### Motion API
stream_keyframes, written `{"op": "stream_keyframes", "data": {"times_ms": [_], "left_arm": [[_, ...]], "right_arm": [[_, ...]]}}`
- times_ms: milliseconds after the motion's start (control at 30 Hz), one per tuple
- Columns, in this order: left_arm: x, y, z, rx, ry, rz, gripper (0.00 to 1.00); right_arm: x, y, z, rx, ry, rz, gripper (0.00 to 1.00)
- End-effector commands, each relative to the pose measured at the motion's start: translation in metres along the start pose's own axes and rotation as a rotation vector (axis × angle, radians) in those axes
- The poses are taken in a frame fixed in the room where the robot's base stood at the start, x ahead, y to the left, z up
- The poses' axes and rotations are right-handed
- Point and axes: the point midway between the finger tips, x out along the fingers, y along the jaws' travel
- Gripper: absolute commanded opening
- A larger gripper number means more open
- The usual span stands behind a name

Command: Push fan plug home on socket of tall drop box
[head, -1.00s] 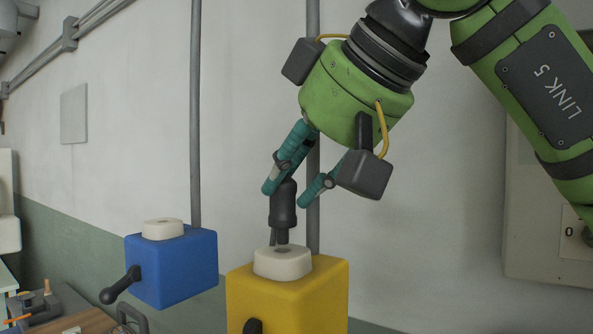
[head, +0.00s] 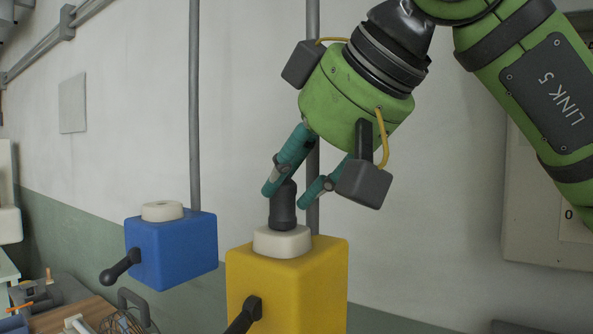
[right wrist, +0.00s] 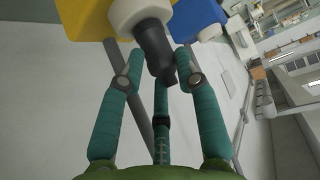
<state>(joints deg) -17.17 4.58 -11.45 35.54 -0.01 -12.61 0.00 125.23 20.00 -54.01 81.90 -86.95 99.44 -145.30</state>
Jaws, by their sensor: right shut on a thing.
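The dark grey fan plug (head: 283,209) is upright with its lower end at the white socket (head: 283,242) on top of the yellow box (head: 290,285). No prongs show between them; I cannot tell whether it is fully seated. My right gripper (head: 285,197), with teal fingers, comes down at a slant from above and is shut on the plug's upper part. In the right wrist view the plug (right wrist: 154,45) lies between the fingers, its far end against the white socket (right wrist: 135,12). My left gripper is not in view.
A blue box (head: 172,255) with its own white socket (head: 162,211) and black lever hangs to the left. A black lever (head: 245,315) sticks out of the yellow box's front. Grey conduits run up the wall. A cluttered bench (head: 95,312) is at lower left.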

Motion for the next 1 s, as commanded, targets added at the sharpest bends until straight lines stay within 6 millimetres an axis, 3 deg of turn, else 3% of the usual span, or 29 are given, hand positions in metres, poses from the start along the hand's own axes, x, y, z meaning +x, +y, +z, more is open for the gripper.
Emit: {"op": "stream_keyframes", "data": {"times_ms": [33, 67, 100, 133, 567, 1000], "left_arm": [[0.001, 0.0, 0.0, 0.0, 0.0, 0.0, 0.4], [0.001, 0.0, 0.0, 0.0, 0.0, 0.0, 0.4], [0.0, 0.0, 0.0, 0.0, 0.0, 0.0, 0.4], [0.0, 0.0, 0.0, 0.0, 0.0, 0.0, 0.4], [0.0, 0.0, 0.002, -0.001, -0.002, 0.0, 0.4], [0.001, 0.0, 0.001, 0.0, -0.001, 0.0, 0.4]], "right_arm": [[0.001, 0.0, 0.001, 0.0, 0.0, 0.0, 0.0], [0.001, 0.0, 0.001, 0.0, 0.001, 0.0, 0.41], [0.001, 0.0, 0.001, 0.0, 0.001, 0.0, 0.57], [0.001, 0.0, 0.001, 0.0, 0.001, 0.0, 0.61], [-0.008, 0.0, 0.0, 0.001, 0.002, 0.001, 0.61], [-0.094, 0.0, 0.0, 0.001, 0.004, 0.0, 0.61]]}}
